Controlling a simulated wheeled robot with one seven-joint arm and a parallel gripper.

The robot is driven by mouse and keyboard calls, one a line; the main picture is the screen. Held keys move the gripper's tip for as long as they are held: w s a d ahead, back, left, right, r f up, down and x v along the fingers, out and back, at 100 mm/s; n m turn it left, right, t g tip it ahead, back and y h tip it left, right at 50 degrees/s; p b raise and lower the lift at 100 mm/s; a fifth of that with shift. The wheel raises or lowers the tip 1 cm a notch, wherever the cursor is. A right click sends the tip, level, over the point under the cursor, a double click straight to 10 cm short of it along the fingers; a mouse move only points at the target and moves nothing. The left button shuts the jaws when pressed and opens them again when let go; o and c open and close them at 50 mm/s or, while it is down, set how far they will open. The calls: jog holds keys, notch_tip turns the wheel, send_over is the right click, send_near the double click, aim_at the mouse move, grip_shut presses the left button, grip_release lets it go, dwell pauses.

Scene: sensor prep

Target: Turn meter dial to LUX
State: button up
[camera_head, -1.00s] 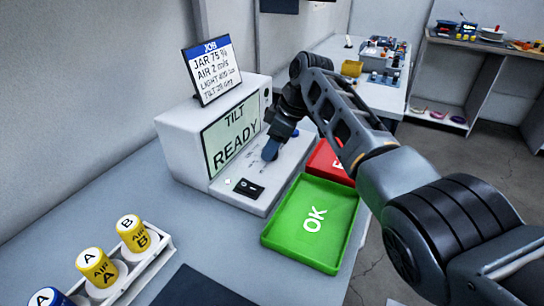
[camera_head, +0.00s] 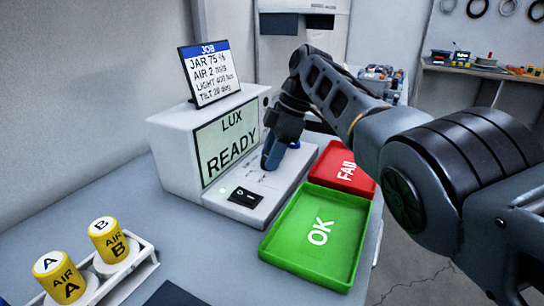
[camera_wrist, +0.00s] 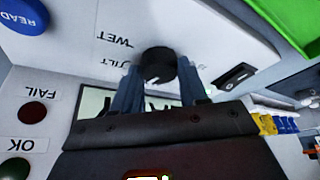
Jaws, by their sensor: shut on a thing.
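The white meter (camera_head: 175,145) stands on the bench, and its screen (camera_head: 227,142) reads LUX and READY. My gripper (camera_head: 268,160) reaches down to the meter's front ledge. In the wrist view my gripper (camera_wrist: 158,85) is shut on the black dial (camera_wrist: 157,66), with one finger on each side of it. The labels WET and TILT show beside the dial; the LUX label cannot be made out. In the head view the dial is hidden by the gripper.
A black switch (camera_head: 245,197) sits on the ledge, and a blue READ button (camera_wrist: 24,14) is at its other end. A green OK tray (camera_head: 300,262) and red FAIL tray (camera_head: 343,166) lie close on the right. Yellow AIR jars (camera_head: 108,241) stand in a rack. A job card (camera_head: 210,75) tops the meter.

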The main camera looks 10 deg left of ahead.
aim_at(285, 165)
jog(key=o, duration=1)
jog(key=shift+o, duration=0.2)
jog(key=s+v, duration=0.1)
jog(key=v, duration=0.6)
jog(key=shift+w+r, duration=0.4)
jog(key=shift+w, duration=0.15)
jog(key=shift+d, duration=0.15)
